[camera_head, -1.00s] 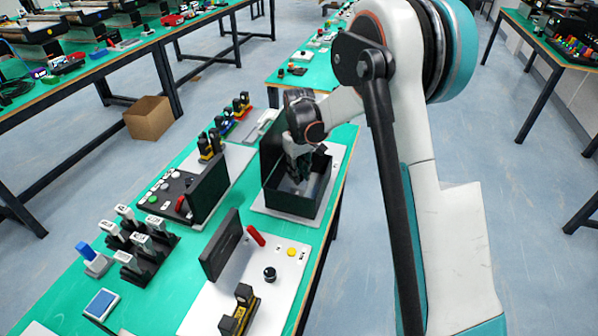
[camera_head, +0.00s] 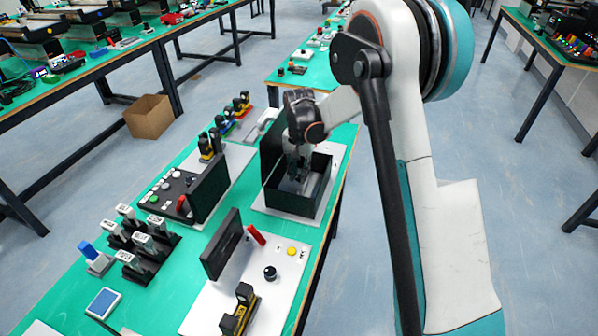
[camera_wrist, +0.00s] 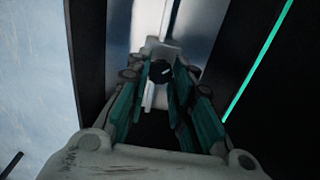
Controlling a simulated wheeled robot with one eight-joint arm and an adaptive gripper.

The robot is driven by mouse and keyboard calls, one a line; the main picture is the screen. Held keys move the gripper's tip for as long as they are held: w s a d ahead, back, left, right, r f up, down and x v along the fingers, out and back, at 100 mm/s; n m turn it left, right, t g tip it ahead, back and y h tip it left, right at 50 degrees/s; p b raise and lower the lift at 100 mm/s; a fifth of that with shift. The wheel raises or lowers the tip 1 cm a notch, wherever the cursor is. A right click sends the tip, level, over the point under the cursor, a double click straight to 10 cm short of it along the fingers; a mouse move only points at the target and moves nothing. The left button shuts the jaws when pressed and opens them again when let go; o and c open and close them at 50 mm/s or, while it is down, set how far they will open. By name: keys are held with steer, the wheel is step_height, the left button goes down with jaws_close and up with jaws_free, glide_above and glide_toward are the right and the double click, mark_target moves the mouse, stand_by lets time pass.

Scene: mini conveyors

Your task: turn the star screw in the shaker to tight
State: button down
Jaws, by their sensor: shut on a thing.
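The shaker (camera_head: 284,203) is a dark open-topped box with a taller back panel, standing on a pale base plate at the table's right edge. My gripper (camera_head: 297,178) reaches down inside it, and the box walls partly hide the fingertips. In the wrist view, the star screw (camera_wrist: 160,71) is a small round dark knob with a white mark, between my fingertips. My gripper (camera_wrist: 161,82) is shut on it there. The shaker's dark walls stand on both sides of the fingers. How tight the screw is cannot be told.
In front stands a white plate with a dark upright panel (camera_head: 222,244), a red lever, a black knob and a yellow button. To the left are a black button panel (camera_head: 174,194) and several labelled black blocks. The shaker's walls leave little room around my gripper.

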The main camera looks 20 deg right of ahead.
mark_target(299, 177)
steer(key=m, duration=0.6)
stand_by(0.5)
steer(key=c, duration=1.4)
jaws_free()
steer(key=shift+r, duration=0.1)
step_height(299, 177, up, 12)
